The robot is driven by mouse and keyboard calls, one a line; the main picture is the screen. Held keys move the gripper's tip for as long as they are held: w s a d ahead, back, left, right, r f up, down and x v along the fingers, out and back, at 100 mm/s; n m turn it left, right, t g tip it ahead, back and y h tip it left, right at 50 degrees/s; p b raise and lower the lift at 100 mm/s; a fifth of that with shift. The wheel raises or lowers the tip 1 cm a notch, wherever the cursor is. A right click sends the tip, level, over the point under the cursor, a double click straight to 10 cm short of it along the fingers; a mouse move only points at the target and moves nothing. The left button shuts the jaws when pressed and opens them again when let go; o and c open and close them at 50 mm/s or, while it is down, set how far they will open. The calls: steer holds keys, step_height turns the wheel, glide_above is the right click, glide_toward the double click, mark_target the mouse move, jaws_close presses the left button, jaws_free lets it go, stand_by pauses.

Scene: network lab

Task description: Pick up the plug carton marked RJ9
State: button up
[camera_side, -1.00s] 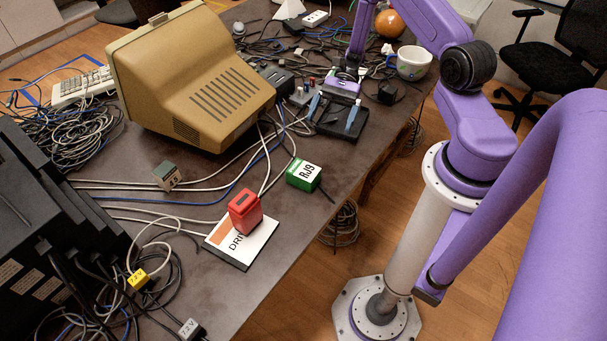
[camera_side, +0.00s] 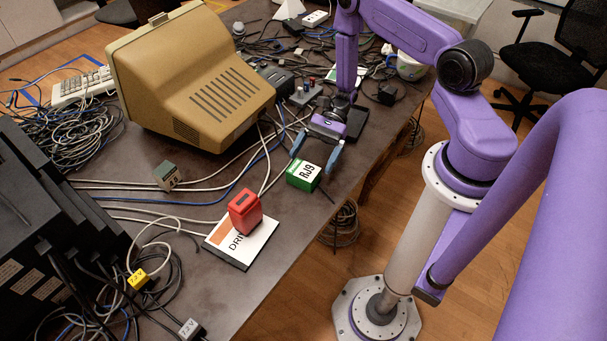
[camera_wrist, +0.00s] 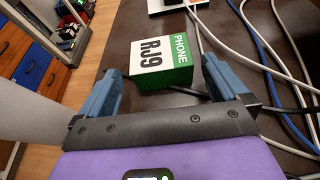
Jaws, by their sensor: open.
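The plug carton marked RJ9 (camera_side: 303,174) is a small green and white box on the dark table, near its right edge in the side view. In the wrist view the carton (camera_wrist: 160,62) shows a white face reading RJ9 and a green face reading PHONE. My gripper (camera_side: 317,155) is open, with blue fingers on either side of the carton's far end in the side view. In the wrist view my gripper (camera_wrist: 162,85) has the carton ahead of and partly between its fingertips. I cannot tell whether a finger touches it.
A red box (camera_side: 245,211) stands on a white and orange card (camera_side: 254,249) left of the carton. A beige monitor (camera_side: 192,80) stands behind. Cables (camera_side: 226,180) run across the table close by. A small grey-green box (camera_side: 167,175) sits further left.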

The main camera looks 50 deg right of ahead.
mark_target(298, 184)
steer(key=shift+f+x, duration=0.2)
steer(key=shift+x, duration=2.6)
steer(key=shift+d, duration=0.15)
steer(key=c, duration=0.9)
